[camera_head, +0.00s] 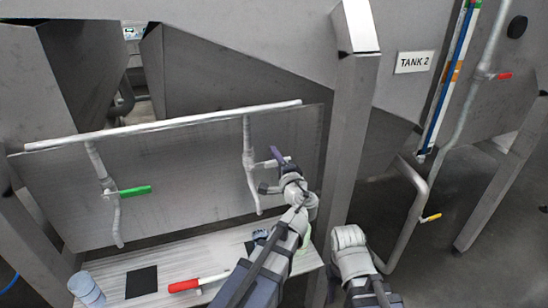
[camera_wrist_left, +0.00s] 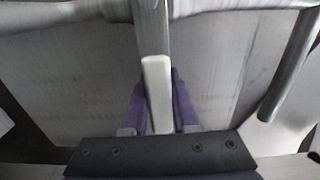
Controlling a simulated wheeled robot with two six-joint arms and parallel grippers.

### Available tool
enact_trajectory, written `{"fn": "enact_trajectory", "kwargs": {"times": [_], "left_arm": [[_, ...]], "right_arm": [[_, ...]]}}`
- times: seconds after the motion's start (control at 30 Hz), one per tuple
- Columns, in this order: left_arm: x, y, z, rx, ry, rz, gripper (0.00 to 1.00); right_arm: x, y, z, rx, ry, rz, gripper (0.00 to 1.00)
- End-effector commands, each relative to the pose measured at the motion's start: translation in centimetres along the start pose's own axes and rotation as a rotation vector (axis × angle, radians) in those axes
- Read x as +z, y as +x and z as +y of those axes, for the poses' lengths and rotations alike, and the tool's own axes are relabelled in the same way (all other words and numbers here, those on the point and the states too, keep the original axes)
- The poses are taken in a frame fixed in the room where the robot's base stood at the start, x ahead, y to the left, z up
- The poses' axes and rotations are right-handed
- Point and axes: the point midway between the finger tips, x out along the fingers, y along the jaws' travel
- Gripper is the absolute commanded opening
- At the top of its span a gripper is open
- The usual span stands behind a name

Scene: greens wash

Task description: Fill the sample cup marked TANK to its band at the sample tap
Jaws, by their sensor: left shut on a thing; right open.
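My left gripper (camera_head: 277,158) is at the right-hand tap (camera_head: 250,165) on the sloping panel. Its purple fingers are shut on the tap's pale handle, and the left wrist view shows this handle (camera_wrist_left: 157,95) between them. My left arm covers part of the bench below this tap. A bluish item (camera_head: 261,236) shows beside the arm near a dark square; I cannot tell whether it is the sample cup. A pale cup-like container (camera_head: 86,289) stands at the bench's left end, with no readable marking. My right arm shows at lower centre, but its fingers do not.
Another tap with a green handle (camera_head: 135,191) is on the left of the panel. A black square (camera_head: 141,281) and a red-and-white tool (camera_head: 197,283) lie on the bench (camera_head: 190,255). A metal post (camera_head: 350,130) rises beside the panel. A TANK 2 sign (camera_head: 414,62) is at right.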

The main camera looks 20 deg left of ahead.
Motion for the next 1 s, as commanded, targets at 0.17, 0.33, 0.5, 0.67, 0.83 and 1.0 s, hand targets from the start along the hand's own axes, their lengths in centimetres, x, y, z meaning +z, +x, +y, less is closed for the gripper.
{"fn": "enact_trajectory", "kwargs": {"times": [0.17, 0.33, 0.5, 0.67, 0.83, 1.0], "left_arm": [[-0.02, -0.09, 0.33, 0.003, 0.031, 0.001, 0.0], [-0.01, -0.11, 0.33, 0.004, 0.03, 0.001, 0.0], [0.0, -0.11, 0.33, 0.003, 0.029, 0.001, 0.41], [0.0, -0.07, 0.29, 0.002, 0.029, 0.0, 0.57], [0.0, -0.04, 0.26, 0.002, 0.029, 0.0, 0.57], [0.14, -0.18, 0.25, 0.001, 0.029, 0.0, 0.57]], "right_arm": [[-0.02, 0.27, -0.03, 0.0, 0.0, 0.0, 0.57], [-0.01, 0.25, -0.02, 0.0, 0.0, 0.0, 0.57], [-0.01, 0.26, -0.02, 0.0, 0.0, 0.0, 0.57], [-0.01, 0.24, -0.02, 0.0, 0.0, 0.0, 0.57], [-0.01, 0.22, -0.02, 0.0, 0.0, 0.0, 0.57], [-0.01, 0.22, -0.02, 0.0, 0.0, 0.0, 0.57]]}}
